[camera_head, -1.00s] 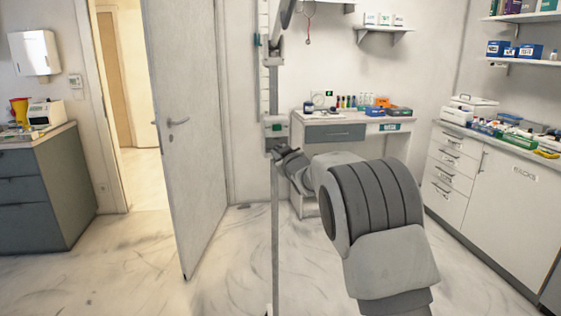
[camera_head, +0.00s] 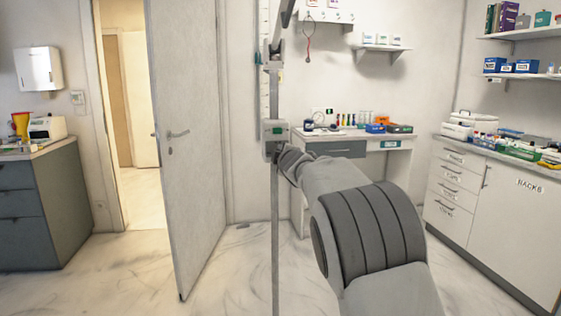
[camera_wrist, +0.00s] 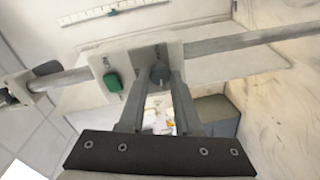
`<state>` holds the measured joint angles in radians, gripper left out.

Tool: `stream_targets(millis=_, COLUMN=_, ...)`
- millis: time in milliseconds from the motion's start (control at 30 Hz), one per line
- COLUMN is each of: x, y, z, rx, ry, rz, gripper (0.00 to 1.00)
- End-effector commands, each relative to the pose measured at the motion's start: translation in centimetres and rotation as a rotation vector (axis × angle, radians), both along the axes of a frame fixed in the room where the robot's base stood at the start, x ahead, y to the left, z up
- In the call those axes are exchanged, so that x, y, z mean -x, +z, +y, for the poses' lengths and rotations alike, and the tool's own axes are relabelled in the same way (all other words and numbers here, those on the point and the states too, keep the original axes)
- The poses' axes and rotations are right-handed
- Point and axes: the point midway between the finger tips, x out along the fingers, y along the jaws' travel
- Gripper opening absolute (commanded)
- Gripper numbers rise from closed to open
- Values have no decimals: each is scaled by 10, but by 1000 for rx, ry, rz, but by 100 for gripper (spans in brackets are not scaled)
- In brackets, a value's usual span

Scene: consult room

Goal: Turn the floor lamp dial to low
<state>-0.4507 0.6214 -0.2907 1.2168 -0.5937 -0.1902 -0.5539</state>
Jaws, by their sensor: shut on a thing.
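The floor lamp is a thin upright grey pole (camera_head: 275,215) with a pale control box (camera_head: 268,137) on it. A green switch (camera_head: 278,131) shows on the box. In the wrist view the pole (camera_wrist: 225,43) crosses the frame, with the control box (camera_wrist: 142,58) and green switch (camera_wrist: 113,82) near the middle. A round grey dial (camera_wrist: 160,73) sits on the box beside the switch. My gripper (camera_wrist: 159,80) has its two fingers closed on the dial from either side. The dial's markings cannot be read. In the head view the fingertips are mostly hidden at the box.
A desk (camera_head: 350,134) with small bottles and boxes stands behind the lamp. A white cabinet (camera_head: 490,200) is at the right. A door (camera_head: 185,150) stands open to the left, with a grey cabinet (camera_head: 40,210) beyond it. The floor around the pole is clear.

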Motion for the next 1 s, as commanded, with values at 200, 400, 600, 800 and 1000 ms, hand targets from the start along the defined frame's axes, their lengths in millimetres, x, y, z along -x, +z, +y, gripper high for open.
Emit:
stream_targets(millis=200, x=0, y=-1, z=0, rx=87, ry=0, rz=-25, gripper=0)
stream_targets(millis=400, x=0, y=0, z=0, rx=120, ry=-1, rz=-34, gripper=0)
stream_targets(millis=600, x=0, y=0, z=0, rx=128, ry=-1, rz=-37, gripper=0)
stream_targets(millis=800, x=0, y=1, z=0, rx=128, ry=-1, rz=-37, gripper=0)
stream_targets(millis=1000, x=0, y=0, z=0, rx=127, ry=0, rz=-37, gripper=62)
